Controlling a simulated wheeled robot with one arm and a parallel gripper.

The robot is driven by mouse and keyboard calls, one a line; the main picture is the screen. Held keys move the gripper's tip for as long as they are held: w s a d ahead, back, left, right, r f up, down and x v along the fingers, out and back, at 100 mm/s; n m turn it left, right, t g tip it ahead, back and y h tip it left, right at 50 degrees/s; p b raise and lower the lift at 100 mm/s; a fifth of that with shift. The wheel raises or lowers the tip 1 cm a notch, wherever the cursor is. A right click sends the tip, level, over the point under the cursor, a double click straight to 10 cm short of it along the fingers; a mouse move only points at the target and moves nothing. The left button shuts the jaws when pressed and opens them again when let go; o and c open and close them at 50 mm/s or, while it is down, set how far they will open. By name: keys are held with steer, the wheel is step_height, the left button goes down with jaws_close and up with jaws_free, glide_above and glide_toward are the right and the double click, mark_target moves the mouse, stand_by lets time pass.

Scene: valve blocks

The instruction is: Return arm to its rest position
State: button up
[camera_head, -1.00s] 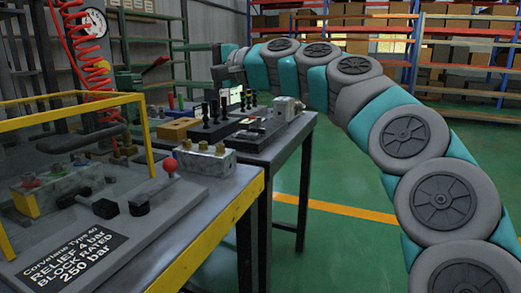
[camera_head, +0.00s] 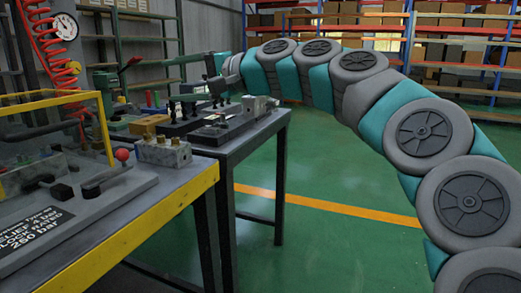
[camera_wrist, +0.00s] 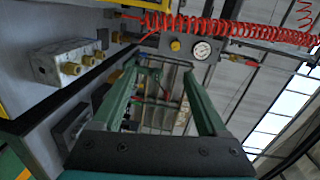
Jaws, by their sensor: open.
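My arm arches from the right side of the head view to the far end of the rear table (camera_head: 232,150). My gripper (camera_head: 214,76) is at the arm's end, above the rear table's back part, small and partly hidden by the wrist. In the wrist view my gripper (camera_wrist: 162,70) shows two green fingers spread apart with nothing held between them. A grey valve block with brass fittings (camera_head: 162,152) sits on the front bench, away from the gripper. A similar block with brass fittings also shows at the left of the wrist view (camera_wrist: 62,65).
A yellow-framed fixture (camera_head: 104,128) with a red-knobbed lever stands on the front bench (camera_head: 150,215). A red coiled hose (camera_head: 48,55) and a pressure gauge (camera_head: 66,27) hang behind it. Shelves with boxes (camera_head: 450,50) line the back. Green floor (camera_head: 330,240) is open below the arm.

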steer(key=s+d+f+n+g+h+p, duration=0.15)
steer(key=s+d+f+h, duration=0.4)
steer(key=s+f, duration=0.55)
steer(key=s+d+f+n+g+h, duration=0.3)
steer(key=s+d+f, duration=0.4)
steer(key=f, duration=0.9)
steer(key=s+d+f+g+h, duration=0.1)
steer(key=s+d+f+h, duration=0.2)
steer(key=s+d+f, duration=0.4)
steer(key=s+d+f+m+g+h+p, duration=0.1)
steer(key=s+d+f+h, duration=0.3)
steer(key=s+d+f, duration=0.4)
steer(key=s+d+g, duration=0.1)
steer(key=s+d, duration=0.3)
steer(key=shift+s, duration=0.35)
